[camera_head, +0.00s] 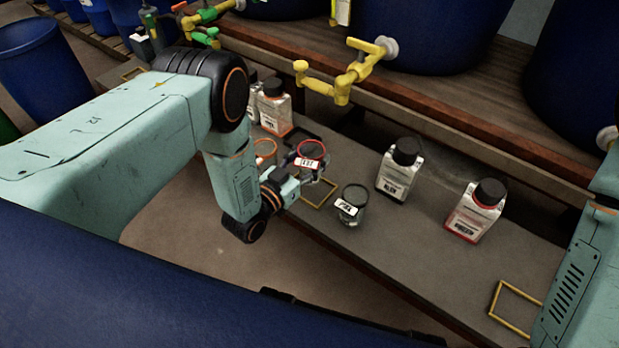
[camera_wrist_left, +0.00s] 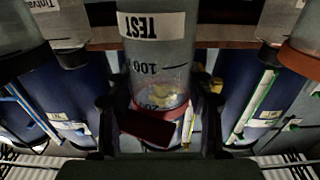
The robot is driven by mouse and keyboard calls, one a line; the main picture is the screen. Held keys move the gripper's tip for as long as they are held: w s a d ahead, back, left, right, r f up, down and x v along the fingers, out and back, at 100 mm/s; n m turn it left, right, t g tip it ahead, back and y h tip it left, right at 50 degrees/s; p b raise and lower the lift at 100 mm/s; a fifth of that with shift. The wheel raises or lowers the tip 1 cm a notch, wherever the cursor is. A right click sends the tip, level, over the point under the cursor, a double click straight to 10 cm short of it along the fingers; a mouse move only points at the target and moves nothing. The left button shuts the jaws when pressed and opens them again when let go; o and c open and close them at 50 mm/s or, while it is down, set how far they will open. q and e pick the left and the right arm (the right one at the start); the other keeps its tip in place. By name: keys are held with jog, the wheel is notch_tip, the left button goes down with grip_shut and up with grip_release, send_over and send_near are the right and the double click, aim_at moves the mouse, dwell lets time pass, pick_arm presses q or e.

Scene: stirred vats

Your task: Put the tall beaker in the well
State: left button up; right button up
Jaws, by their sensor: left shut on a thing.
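My left gripper (camera_head: 300,172) is shut on the clear beaker with a red rim and a white TEST label (camera_head: 310,163). In the left wrist view the beaker (camera_wrist_left: 160,58) stands between the two fingers (camera_wrist_left: 160,112), with its graduation marks showing. It is over or just behind a yellow square outline (camera_head: 328,198) on the bench; I cannot tell whether its base touches the bench. Another yellow square outline (camera_head: 510,326) lies at the lower right. I cannot tell which place is the well. My right gripper is out of view.
A smaller labelled beaker (camera_head: 351,207) stands just right of the held one. Black-capped bottles (camera_head: 398,175), (camera_head: 474,212) and (camera_head: 273,110) stand along the bench (camera_head: 425,235). A yellow tap (camera_head: 345,80) sticks out above from a blue vat (camera_head: 425,35).

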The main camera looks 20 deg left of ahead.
aim_at(309, 171)
pick_arm(q)
notch_tip(309, 171, down, 5)
jog(key=shift+f+b, duration=0.15)
jog(key=shift+b, duration=0.95)
jog(key=shift+w, duration=0.1)
jog(key=o, duration=1.2)
jog(key=shift+f, duration=0.1)
jog(key=shift+c, duration=0.2)
jog(key=shift+a+r, duration=0.1)
jog(key=shift+r, duration=0.15)
jog(key=p+v, duration=0.4)
jog(key=v, duration=0.8)
